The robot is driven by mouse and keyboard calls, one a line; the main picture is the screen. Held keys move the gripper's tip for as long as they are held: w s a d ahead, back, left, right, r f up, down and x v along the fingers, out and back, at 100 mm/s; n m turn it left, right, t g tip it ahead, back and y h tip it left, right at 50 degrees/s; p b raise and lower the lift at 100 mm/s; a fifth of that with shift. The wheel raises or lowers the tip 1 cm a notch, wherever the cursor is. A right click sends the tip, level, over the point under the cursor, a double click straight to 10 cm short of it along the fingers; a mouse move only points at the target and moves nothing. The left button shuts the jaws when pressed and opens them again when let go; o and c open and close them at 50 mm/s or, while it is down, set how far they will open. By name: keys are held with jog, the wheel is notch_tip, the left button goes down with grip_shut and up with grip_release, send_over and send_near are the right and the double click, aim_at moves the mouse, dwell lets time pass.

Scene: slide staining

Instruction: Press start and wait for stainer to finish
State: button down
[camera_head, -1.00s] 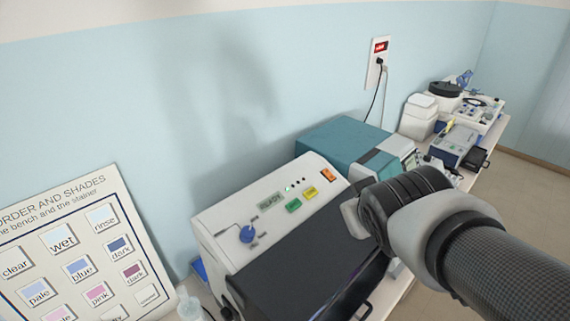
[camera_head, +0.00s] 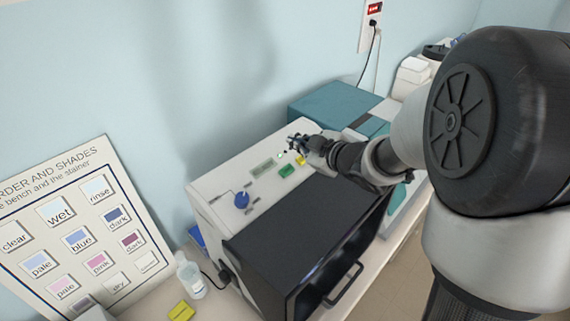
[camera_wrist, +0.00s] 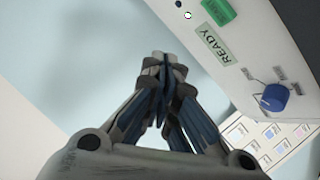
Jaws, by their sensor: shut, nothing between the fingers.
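The stainer (camera_head: 215,205) is a white machine with a dark front lid on the bench. Its sloped panel carries a blue knob (camera_head: 241,200), a display (camera_head: 262,167), a green button (camera_head: 286,171) and a yellow button (camera_head: 301,160). In the wrist view the display (camera_wrist: 216,47) reads READY, with the green button (camera_wrist: 218,11) and blue knob (camera_wrist: 275,97) nearby. My gripper (camera_head: 297,140) is shut and empty, over the panel's back edge near the buttons. In the wrist view its fingertips (camera_wrist: 160,58) show against the wall, beside the panel. My gripper hides the orange button.
A teal machine (camera_head: 335,105) stands right behind the stainer. A shades board (camera_head: 75,160) leans at the left, with a small bottle (camera_head: 190,275) and a yellow block (camera_head: 181,311) near it. A wall outlet (camera_head: 370,32) has a cord. The lid handle (camera_head: 343,285) sticks out in front.

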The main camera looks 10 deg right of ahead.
aim_at(287, 170)
jog(key=w+f+b, duration=0.1)
jog(key=f+b, duration=0.1)
jog(key=a+f+b, duration=0.1)
jog(key=f+b, duration=0.2)
jog(key=w+a+f+b, duration=0.1)
jog(key=f+b, duration=0.1)
jog(key=f, duration=0.1)
jog(key=shift+w+f+b, duration=0.1)
jog(key=shift+w+b, duration=0.25)
jog(key=shift+f, duration=0.1)
dwell(1.2)
jog(key=shift+w+f+b, duration=0.1)
jog(key=shift+f+b, duration=0.2)
jog(key=shift+b, duration=0.1)
